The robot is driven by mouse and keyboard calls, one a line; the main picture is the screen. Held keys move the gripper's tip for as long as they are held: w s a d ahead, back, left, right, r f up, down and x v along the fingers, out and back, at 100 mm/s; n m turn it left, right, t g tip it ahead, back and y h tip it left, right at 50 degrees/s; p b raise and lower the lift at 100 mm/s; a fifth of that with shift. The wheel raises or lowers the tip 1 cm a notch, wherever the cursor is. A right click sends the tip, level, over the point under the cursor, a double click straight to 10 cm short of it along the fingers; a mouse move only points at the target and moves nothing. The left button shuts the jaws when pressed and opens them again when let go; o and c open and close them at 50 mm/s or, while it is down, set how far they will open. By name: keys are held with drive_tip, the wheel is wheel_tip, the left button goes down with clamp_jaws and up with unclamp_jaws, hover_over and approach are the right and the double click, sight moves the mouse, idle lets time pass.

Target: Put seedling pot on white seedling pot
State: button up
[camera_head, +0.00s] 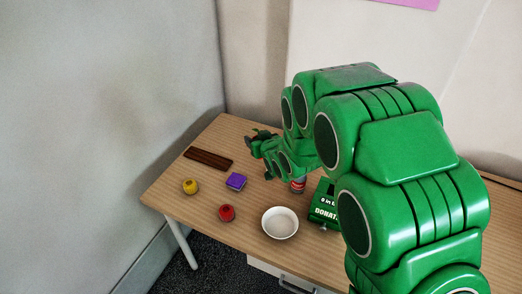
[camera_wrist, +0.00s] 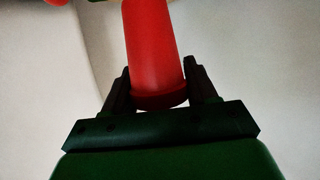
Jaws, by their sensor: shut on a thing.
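My gripper (camera_wrist: 160,88) is shut on a red, tapered, pot-like thing (camera_wrist: 153,45) in the wrist view, with one dark finger on each side of its wider end. In the head view my gripper (camera_head: 260,155) is over the far part of the wooden table, and the held thing is mostly hidden or too small to make out. A white, round, hollow vessel (camera_head: 280,223) stands open side up near the table's front edge. I cannot tell whether it is the white seedling pot. My gripper is well behind it and apart from it.
On the table (camera_head: 185,211) are a dark brown slab (camera_head: 208,158), a yellow round thing (camera_head: 190,186), a purple block (camera_head: 236,181), a red round thing (camera_head: 227,212), a red-and-white can-like thing (camera_head: 298,186) and a green donation box (camera_head: 322,204). Walls stand close behind and left.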

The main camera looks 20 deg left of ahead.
drive_tip(key=w+d+r, duration=0.2)
drive_tip(key=w+d, duration=0.1)
drive_tip(key=w, duration=0.2)
drive_tip(key=shift+m+h, duration=0.3)
drive_tip(key=shift+w+a+f, duration=0.1)
drive_tip(key=shift+a+f, duration=0.05)
drive_tip(key=shift+f, duration=1.8)
drive_tip(key=shift+a+f, duration=0.1)
drive_tip(key=shift+f, duration=1.8)
drive_tip(key=o, duration=1.1)
drive_tip(key=shift+f, duration=0.1)
drive_tip(key=shift+t, duration=0.3)
drive_tip(key=shift+v, duration=6.1)
drive_tip(key=shift+w, duration=0.1)
